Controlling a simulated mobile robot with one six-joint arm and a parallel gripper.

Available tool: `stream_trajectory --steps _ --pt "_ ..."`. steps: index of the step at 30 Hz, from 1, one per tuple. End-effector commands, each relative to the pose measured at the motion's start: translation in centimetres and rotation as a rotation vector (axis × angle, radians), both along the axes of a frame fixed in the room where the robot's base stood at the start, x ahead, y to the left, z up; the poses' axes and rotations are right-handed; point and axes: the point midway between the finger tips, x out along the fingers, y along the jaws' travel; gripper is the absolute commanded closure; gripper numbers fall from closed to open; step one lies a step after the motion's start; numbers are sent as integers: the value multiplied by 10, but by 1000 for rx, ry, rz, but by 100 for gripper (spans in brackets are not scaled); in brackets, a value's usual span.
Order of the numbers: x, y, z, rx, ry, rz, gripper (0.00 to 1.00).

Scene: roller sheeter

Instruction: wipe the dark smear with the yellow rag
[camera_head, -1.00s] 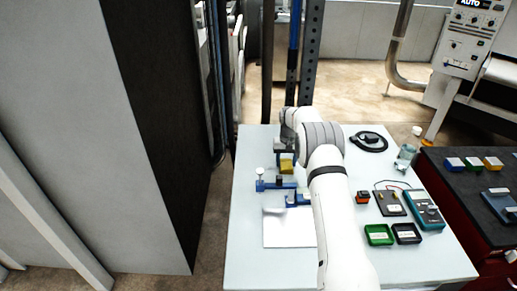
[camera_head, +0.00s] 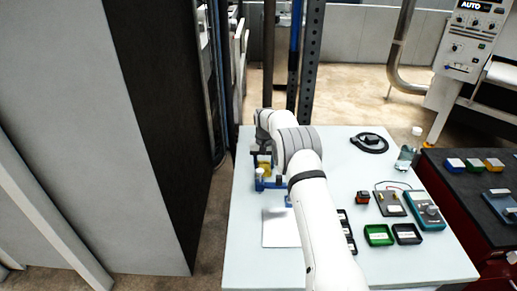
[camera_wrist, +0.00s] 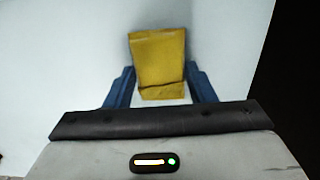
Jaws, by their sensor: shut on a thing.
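The yellow rag (camera_wrist: 158,48) is a folded block held between the two blue fingers of my gripper (camera_wrist: 160,80) in the wrist view. Behind it is a plain pale surface. In the head view the rag (camera_head: 264,168) is a small yellow patch below my wrist, at the left part of the table. Whether it touches the table cannot be told. No dark smear can be made out in either view; my arm hides part of the table.
A white sheet (camera_head: 280,232) lies in front. To the right are a green tray (camera_head: 379,235), black trays (camera_head: 407,234), a teal meter (camera_head: 425,210), a black cable coil (camera_head: 369,143) and a bottle (camera_head: 407,155).

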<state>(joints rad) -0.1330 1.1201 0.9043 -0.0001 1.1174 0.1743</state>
Motion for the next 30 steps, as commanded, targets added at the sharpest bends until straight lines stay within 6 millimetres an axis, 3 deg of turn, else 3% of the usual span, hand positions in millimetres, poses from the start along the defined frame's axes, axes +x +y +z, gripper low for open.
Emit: stream_trajectory --steps 4,8,30 --pt "0 11 -1 0 0 -4 68" --pt "1 9 23 1 -2 -6 68" --pt "1 4 79 0 0 -12 68"
